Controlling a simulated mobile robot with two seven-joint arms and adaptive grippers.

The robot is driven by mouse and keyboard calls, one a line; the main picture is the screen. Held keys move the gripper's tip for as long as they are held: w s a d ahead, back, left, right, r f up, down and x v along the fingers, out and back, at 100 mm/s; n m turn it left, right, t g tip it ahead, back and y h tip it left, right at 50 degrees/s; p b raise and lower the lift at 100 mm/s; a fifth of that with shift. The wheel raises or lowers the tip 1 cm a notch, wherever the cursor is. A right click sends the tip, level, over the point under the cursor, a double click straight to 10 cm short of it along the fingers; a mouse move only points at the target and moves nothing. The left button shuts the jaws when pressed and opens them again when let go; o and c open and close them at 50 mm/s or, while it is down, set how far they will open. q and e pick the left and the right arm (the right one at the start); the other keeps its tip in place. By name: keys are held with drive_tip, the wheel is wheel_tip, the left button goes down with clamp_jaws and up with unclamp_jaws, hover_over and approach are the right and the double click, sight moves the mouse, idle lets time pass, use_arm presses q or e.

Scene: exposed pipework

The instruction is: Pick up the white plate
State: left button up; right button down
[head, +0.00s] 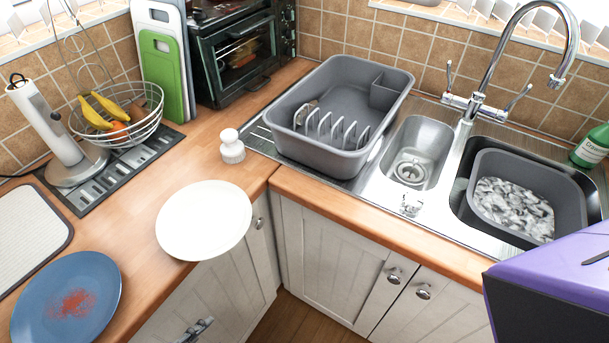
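The white plate (204,220) lies flat on the wooden worktop, left of the corner, with its near right rim reaching past the worktop edge. It is empty and nothing touches it from above. My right gripper is not in view.
A blue plate (68,300) with a red stain lies left of the white plate. A white shaker (232,147) stands behind it. A fruit basket (118,120), paper towel holder (48,125) and grey dish rack (340,85) stand further back. A purple-and-black object (550,275) fills the lower right.

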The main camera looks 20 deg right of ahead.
use_arm(q)
drive_tip(key=w+d+r+m+h, duration=0.35)
drive_tip(key=r+m, duration=0.25)
drive_tip(key=m, duration=0.2)
drive_tip(key=m+h, duration=0.2)
drive_tip(key=m, duration=0.4)
approach(187, 258)
drive_tip(key=d, duration=0.3)
drive_tip(key=shift+g, duration=0.4)
drive_tip(key=shift+w+d+f, duration=2.05)
drive_tip(key=shift+w+f, duration=0.15)
drive_tip(key=shift+f, duration=0.05)
clamp_jaws()
